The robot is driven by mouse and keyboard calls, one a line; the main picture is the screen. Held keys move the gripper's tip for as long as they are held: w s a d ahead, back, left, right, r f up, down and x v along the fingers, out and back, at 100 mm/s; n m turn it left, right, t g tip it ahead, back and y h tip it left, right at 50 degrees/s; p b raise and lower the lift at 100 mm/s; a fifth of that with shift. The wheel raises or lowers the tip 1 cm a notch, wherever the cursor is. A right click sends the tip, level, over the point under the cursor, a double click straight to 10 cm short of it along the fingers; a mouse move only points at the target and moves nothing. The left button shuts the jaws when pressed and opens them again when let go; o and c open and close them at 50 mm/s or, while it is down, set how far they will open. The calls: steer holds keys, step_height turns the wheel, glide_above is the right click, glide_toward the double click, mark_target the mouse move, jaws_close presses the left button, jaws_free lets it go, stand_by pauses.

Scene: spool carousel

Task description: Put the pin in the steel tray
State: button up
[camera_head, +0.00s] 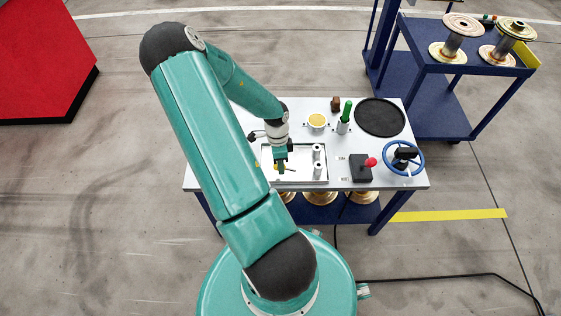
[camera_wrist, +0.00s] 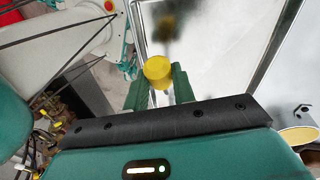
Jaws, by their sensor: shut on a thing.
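My gripper (camera_head: 281,168) is over the left part of the steel tray (camera_head: 303,157) on the table in the head view. In the wrist view its green fingers (camera_wrist: 160,88) are shut on the pin (camera_wrist: 158,69), whose round yellow end shows between them. The pale, shiny floor of the steel tray (camera_wrist: 225,50) and its metal rim lie beyond the fingers there. A dark blurred shadow or reflection shows on the tray floor beyond the pin. The pin's lower part is hidden, and I cannot tell whether it touches the tray.
Two pale cylinders (camera_head: 317,161) stand at the tray's right side. Behind it are a yellow-topped cup (camera_head: 317,121), a green-handled tool (camera_head: 345,113) and a black disc (camera_head: 380,117).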

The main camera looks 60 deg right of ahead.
steer(key=o, duration=1.1)
steer(key=shift+c, duration=0.2)
steer(key=v, duration=1.3)
steer(key=shift+r, duration=0.4)
